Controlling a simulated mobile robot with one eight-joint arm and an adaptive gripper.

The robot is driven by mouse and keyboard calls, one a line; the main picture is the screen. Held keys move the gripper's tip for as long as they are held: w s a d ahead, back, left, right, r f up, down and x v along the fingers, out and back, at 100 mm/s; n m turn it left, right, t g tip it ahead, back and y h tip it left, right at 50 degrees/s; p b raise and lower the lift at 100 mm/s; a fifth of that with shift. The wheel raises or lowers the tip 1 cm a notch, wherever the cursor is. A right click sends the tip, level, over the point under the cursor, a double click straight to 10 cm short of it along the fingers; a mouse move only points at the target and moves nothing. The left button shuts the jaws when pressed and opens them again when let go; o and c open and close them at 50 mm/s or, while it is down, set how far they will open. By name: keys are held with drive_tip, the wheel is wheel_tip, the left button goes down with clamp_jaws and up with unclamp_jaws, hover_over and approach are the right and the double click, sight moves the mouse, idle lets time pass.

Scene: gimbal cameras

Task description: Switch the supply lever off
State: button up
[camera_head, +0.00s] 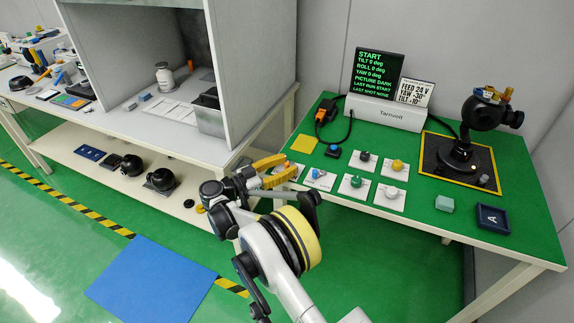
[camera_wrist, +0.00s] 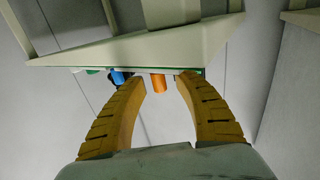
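My gripper (camera_head: 288,168) has yellow fingers, spread apart, at the left edge of the green table (camera_head: 440,230). In the wrist view its fingertips (camera_wrist: 164,76) are apart, with an orange part (camera_wrist: 158,84) showing between them and a blue part (camera_wrist: 120,77) to the left. I cannot tell how far beyond the fingertips these lie, and no contact is clear. A white plate with a small blue handle (camera_head: 318,174), possibly the supply lever, lies just right of the fingers. Another plate beside the fingertips is partly hidden by them. No lever label is readable.
Plates with green (camera_head: 356,181), white (camera_head: 392,192), yellow (camera_head: 397,165) and black (camera_head: 365,156) knobs stand close by. Behind are an orange-black handset (camera_head: 326,112) with a cable and a dark screen (camera_head: 378,72). A grey booth wall (camera_head: 240,70) rises at left.

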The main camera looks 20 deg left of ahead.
drive_tip(key=v, duration=0.7)
drive_tip(key=shift+s+a, duration=0.1)
drive_tip(key=shift+s, duration=0.15)
